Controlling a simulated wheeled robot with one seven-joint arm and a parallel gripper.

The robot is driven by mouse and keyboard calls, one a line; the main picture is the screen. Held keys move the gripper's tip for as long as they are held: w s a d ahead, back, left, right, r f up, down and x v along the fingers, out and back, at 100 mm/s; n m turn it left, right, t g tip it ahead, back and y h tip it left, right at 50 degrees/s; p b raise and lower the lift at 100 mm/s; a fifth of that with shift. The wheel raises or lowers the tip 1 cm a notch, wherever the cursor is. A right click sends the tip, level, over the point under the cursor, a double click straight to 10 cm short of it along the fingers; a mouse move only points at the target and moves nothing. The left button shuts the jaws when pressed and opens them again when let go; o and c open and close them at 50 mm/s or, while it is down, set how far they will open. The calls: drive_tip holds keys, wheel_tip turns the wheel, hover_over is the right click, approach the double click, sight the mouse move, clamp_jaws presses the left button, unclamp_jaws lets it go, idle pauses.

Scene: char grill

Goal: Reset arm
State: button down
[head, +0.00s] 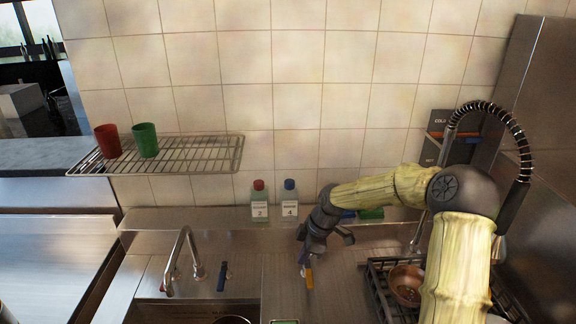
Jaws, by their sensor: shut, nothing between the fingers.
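My arm (380,191) reaches in from the lower right and bends left over the metal counter. My gripper (307,264) hangs at its left end in front of the wall, pointing down above the counter. It is shut and holds nothing. The fingers are small in this view, and an orange-yellow piece shows near their tips.
A wire shelf (190,167) holds a red cup (108,141) and a green cup (145,139). Two bottles (259,199) (290,199) stand by the tiled wall. A faucet (182,258) rises at the sink. A brown pan (405,285) sits on a grate beside my arm.

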drive_tip(key=s+d+r+m+t+h, duration=0.1)
drive_tip(key=s+d+r+m+h, duration=0.1)
drive_tip(key=s+m, duration=0.6)
drive_tip(key=s+d+r+m+t+h, duration=0.1)
drive_tip(key=s+d+r+m, duration=0.3)
drive_tip(key=s+m, duration=0.5)
drive_tip(key=s+d, duration=0.2)
drive_tip(key=s, duration=0.3)
drive_tip(key=shift+d+h, duration=0.15)
drive_tip(key=shift+h, duration=0.25)
